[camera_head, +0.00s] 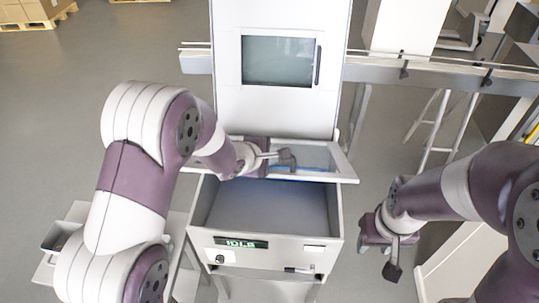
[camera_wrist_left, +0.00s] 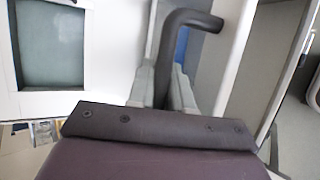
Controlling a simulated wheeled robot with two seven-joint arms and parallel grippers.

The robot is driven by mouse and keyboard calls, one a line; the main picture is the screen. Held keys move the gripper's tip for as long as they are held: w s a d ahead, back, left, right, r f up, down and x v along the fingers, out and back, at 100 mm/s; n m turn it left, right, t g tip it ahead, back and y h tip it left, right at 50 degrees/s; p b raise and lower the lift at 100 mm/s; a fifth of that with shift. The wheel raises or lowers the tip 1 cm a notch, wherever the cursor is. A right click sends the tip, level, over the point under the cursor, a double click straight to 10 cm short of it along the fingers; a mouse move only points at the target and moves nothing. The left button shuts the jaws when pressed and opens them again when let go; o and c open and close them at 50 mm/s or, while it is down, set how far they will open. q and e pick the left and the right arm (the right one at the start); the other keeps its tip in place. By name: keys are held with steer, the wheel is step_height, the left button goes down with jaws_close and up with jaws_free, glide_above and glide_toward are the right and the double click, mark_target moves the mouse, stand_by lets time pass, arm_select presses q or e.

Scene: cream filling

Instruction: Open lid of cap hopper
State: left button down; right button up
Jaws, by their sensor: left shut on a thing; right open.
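The cap hopper (camera_head: 228,273) is a white box in the middle of the head view, with its top open and its grey inside showing. Its lid (camera_head: 345,165), a white-framed panel with a clear pane, is raised and tilted at the back of the opening. My left gripper (camera_head: 279,157) is at the lid and shut on its dark bent handle. In the left wrist view the handle (camera_wrist_left: 193,20) runs down between the fingers. My right gripper (camera_head: 390,262) is open and empty, to the right of the hopper and apart from it.
A tall white cabinet with a grey window (camera_head: 277,61) stands right behind the lid. A conveyor rail (camera_head: 430,76) runs across behind it. A small side table (camera_head: 75,212) is at the left, partly hidden by my left arm. Grey floor (camera_head: 60,110) is clear at the far left.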

arm_select(q)
steer(key=shift+w+r+g+p, duration=0.4)
steer(key=shift+w+r+p, duration=0.15)
steer(key=shift+w+r, duration=0.4)
arm_select(e)
steer(key=shift+r, duration=1)
arm_select(q)
steer(key=shift+s, duration=0.1)
steer(key=c, duration=1.1)
jaws_free()
steer(key=v, duration=1.2)
steer(key=shift+s+a+r, duration=0.1)
steer(key=shift+s+r, duration=0.15)
